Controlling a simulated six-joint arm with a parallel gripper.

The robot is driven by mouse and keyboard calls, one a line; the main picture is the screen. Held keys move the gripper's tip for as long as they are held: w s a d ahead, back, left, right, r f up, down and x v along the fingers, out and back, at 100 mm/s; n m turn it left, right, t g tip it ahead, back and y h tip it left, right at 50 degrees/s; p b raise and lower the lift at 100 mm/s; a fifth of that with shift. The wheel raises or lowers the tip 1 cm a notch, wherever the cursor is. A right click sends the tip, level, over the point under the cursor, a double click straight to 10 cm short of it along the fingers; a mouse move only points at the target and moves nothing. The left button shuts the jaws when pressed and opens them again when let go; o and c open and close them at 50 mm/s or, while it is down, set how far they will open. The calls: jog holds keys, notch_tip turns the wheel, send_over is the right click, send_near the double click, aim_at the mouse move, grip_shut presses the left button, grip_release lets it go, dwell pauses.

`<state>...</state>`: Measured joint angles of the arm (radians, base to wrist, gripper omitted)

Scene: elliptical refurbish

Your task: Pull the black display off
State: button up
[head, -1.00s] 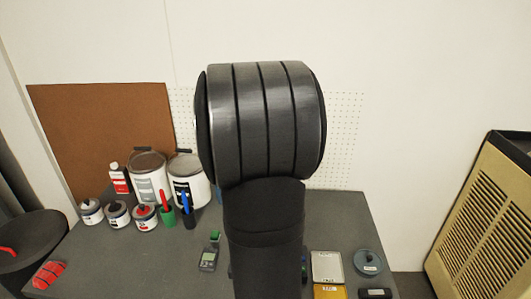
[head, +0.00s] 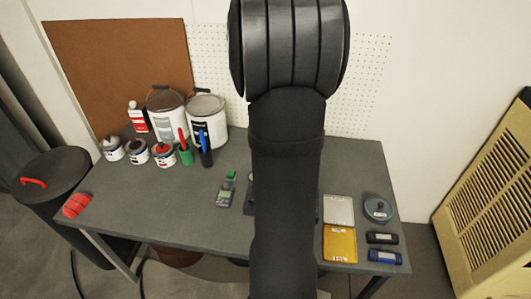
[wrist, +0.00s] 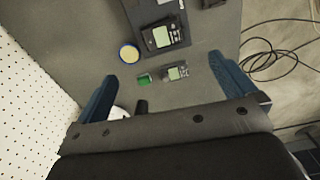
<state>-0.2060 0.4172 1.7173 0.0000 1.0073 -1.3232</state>
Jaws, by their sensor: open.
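The black display (wrist: 160,35) lies on a dark grey panel or base (wrist: 146,10) on the table, at the top centre of the wrist view. It has a lighter screen area and a dark rim. In the head view it is mostly hidden behind my arm. My gripper (wrist: 167,84) is open and empty, its two blue fingers spread wide above the table. The display is beyond the fingertips, towards the top of the picture, and apart from them. My gripper does not show in the head view.
A small meter (head: 224,196) and a green block (wrist: 144,79) lie near the display, beside a yellow-topped round tin (wrist: 129,53). Paint cans (head: 206,118) and cups stand at the left back. Silver and yellow trays (head: 340,243) lie at the right. Cables (wrist: 275,50) run on the floor.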

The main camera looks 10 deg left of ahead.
notch_tip(320, 180, down, 18)
jog(key=shift+r, duration=0.2)
dwell(0.4)
jog(key=shift+c, duration=0.4)
jog(key=c, duration=1.2)
jog(key=shift+r, duration=0.1)
jog(key=shift+r, duration=2.45)
